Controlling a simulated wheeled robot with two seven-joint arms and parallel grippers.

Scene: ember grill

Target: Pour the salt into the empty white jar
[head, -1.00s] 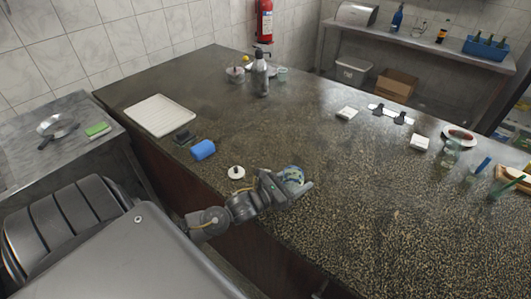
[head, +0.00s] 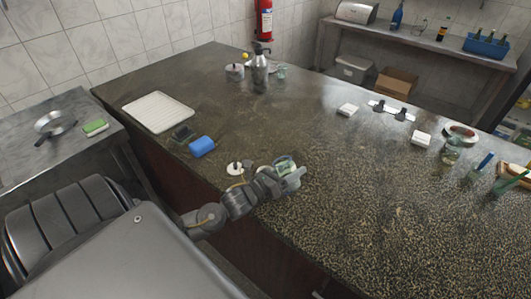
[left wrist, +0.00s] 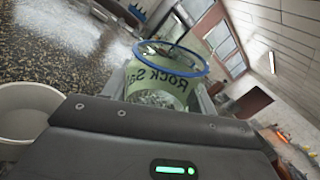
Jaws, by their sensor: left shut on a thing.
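My left gripper (head: 287,178) is shut on the clear salt jar (head: 284,163), above the near part of the dark speckled counter. In the left wrist view the salt jar (left wrist: 165,80) has a blue rim, a pale green label reading "Rock Sa", and whitish grains low inside. Its open mouth shows. The white jar (left wrist: 28,112) stands left of the gripper in that view, its mouth open; its inside looks plain white. In the head view the white jar (head: 263,170) is mostly hidden behind my gripper. My right gripper does not show.
A white lid with a dark knob (head: 233,168) lies left of my gripper. A blue object (head: 202,147) and a white ribbed tray (head: 158,112) are farther left. A metal pump bottle (head: 260,70) stands at the back. The counter's middle is clear.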

